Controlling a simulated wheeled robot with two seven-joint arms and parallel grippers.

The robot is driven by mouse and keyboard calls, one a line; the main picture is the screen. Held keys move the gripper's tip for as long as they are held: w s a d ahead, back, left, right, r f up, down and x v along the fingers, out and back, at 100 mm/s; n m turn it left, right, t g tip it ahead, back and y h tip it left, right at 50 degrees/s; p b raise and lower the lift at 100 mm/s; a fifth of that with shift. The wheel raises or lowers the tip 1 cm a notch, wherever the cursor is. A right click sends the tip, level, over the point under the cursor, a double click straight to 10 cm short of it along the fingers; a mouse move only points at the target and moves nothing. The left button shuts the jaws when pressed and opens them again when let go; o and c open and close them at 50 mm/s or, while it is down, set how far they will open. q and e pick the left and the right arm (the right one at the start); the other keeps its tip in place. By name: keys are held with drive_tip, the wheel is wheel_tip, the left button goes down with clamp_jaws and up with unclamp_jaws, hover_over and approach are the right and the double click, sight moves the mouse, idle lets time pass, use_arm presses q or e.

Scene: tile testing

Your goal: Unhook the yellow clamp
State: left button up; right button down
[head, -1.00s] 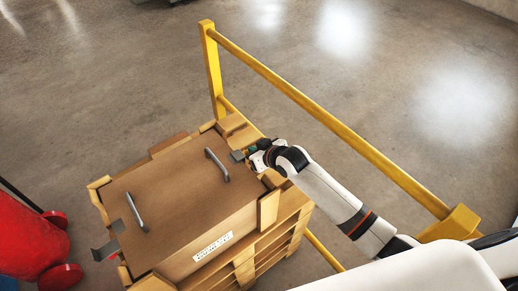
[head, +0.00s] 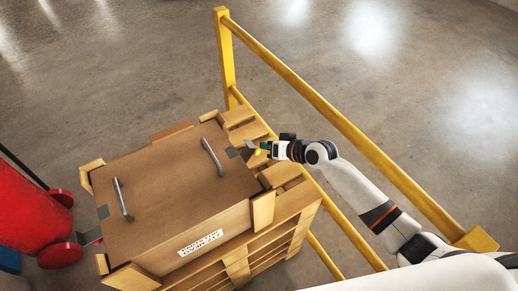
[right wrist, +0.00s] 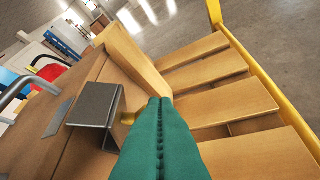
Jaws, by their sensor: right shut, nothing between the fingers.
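A brown wooden crate (head: 165,195) with a flat lid and two grey handles stands on a wooden pallet. At its right edge is a grey metal bracket (head: 246,153), large in the right wrist view (right wrist: 95,104). A small yellow piece (head: 258,152), apparently part of the yellow clamp, shows beside the bracket and also at its edge in the right wrist view (right wrist: 127,118). My right gripper (head: 264,146) has green fingers, shut and empty, right beside the yellow piece; contact cannot be told. The fingers (right wrist: 160,105) hide part of that area. My left gripper is out of view.
A yellow railing (head: 310,95) runs behind and right of my right arm. Pallet slats (right wrist: 225,90) lie below the fingers. A second grey bracket (head: 92,236) is on the crate's left side, near a red object (head: 30,222). Open floor lies beyond the railing.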

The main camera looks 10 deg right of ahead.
drive_tip(key=f+m+y+b, duration=0.1)
drive_tip(key=b, duration=0.3)
drive_tip(key=f+m+y+b, duration=0.1)
drive_tip(key=f+y+b, duration=0.1)
drive_tip(key=b, duration=0.3)
drive_tip(key=shift+s+a+f+m, duration=0.1)
drive_tip(key=shift+a+m, duration=0.1)
drive_tip(key=shift+m, duration=0.2)
drive_tip(key=shift+s, duration=0.1)
drive_tip(key=b+v, duration=0.1)
drive_tip(key=v, duration=0.6)
drive_tip(key=shift+d, duration=0.35)
drive_tip(key=shift+s, duration=0.1)
